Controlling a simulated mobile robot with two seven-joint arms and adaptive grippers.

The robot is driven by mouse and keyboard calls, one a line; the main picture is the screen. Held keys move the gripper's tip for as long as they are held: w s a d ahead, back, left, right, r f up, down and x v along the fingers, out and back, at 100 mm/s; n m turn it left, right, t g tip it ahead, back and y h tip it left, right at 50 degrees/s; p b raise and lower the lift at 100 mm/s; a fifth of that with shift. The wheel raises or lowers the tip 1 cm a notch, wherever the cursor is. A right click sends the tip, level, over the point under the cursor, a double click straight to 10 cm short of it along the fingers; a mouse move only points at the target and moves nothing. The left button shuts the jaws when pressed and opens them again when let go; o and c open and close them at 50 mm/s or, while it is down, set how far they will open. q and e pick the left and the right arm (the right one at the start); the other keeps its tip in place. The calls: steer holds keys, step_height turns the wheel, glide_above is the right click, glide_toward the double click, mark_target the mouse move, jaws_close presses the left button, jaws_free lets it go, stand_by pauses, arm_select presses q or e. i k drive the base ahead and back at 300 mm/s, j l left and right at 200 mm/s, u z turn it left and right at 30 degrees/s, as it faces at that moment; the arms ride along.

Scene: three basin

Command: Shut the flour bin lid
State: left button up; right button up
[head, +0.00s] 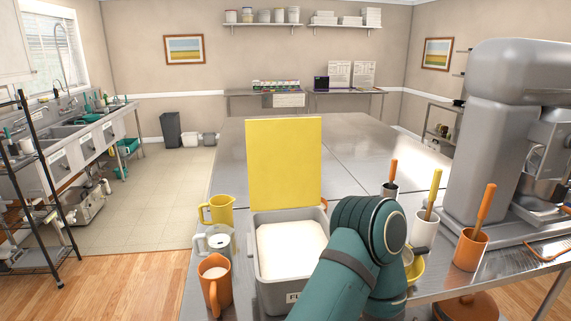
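The flour bin (262,286) is a grey box on the near part of the steel table, filled with white flour (292,250). Its yellow lid (283,160) stands upright at the bin's back edge, so the bin is open. A front label shows only its first letters; my teal arm hides the rest. That arm comes in from the bottom and bends just right of the bin, covering its right front part. No gripper fingers show at its end. My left gripper is not in view.
Yellow (217,210), white (214,241) and orange (214,284) jugs stand close left of the bin. To the right are a white crock (424,229), an orange crock (470,250) and a large grey mixer (490,150). The table behind the lid is clear.

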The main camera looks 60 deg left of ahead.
mark_target(284, 155)
steer(key=k+j+z, duration=0.7)
steer(key=k+z, duration=0.25)
steer(key=k+j+z, duration=0.1)
steer(key=z, duration=0.25)
steer(key=k+z, duration=0.35)
steer(key=k+j+z, duration=0.1)
steer(key=z, duration=0.3)
steer(key=k+z, duration=0.2)
steer(key=z, duration=0.25)
steer(key=k+z, duration=0.15)
steer(key=z, duration=0.25)
steer(key=k+j+z, duration=0.1)
steer(key=k+z, duration=0.6)
steer(key=k+u, duration=0.3)
steer(key=k, duration=0.2)
steer(key=k+j+u, duration=0.25)
steer(key=k, duration=0.2)
steer(key=k+j+u, duration=0.1)
steer(key=k+u, duration=0.25)
steer(key=u, duration=0.15)
steer(key=k+j+u, duration=0.2)
steer(key=u, duration=0.3)
steer(key=k+j+u, duration=0.1)
steer(key=j+u, duration=0.65)
steer(key=j, duration=0.15)
steer(key=k+j, duration=0.05)
